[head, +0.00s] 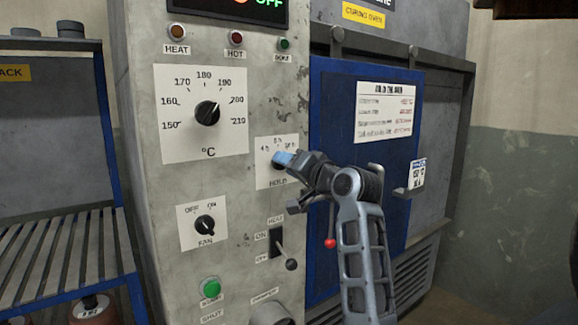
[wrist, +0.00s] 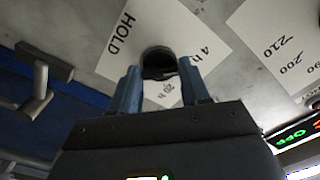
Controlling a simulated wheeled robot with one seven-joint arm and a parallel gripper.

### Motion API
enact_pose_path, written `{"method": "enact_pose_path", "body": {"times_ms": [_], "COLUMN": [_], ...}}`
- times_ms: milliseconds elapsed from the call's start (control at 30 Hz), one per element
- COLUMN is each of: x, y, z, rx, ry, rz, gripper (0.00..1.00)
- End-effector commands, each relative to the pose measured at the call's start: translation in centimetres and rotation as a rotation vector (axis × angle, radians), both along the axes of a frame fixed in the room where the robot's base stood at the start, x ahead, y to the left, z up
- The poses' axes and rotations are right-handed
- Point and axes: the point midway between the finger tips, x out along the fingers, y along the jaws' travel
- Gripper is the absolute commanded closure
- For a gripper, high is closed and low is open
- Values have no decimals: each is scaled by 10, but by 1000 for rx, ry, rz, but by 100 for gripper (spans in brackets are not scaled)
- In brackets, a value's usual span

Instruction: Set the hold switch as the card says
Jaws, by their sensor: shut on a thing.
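The hold switch (head: 275,163) is a dark round knob on a white plate marked HOLD, on the grey control panel. In the wrist view the knob (wrist: 158,58) sits between the blue fingertips of my gripper (wrist: 160,78). My gripper (head: 284,158) is shut on it. Its pointer is hidden by the fingers, so I cannot tell its setting. Hour marks show on the plate; one reads 4 h.
The temperature dial (head: 207,113) is above the hold switch, with the fan switch (head: 205,225) below left. A lever (head: 290,264) and green button (head: 211,288) are lower. A printed notice (head: 385,112) is on the blue door (head: 335,95). A slatted rack (head: 60,250) stands left.

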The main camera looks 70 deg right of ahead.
Motion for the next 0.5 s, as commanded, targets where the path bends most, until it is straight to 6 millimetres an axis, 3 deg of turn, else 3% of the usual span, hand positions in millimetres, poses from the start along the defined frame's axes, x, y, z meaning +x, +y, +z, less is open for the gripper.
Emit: {"method": "enact_pose_path", "body": {"times_ms": [167, 200, 500], "x": [0, 0, 0], "y": [0, 0, 0], "z": [-1, -1, 0], "rx": [0, 0, 0], "ry": [3, 3, 1], "rz": [-1, -1, -1], "gripper": [85, 53, 29]}}
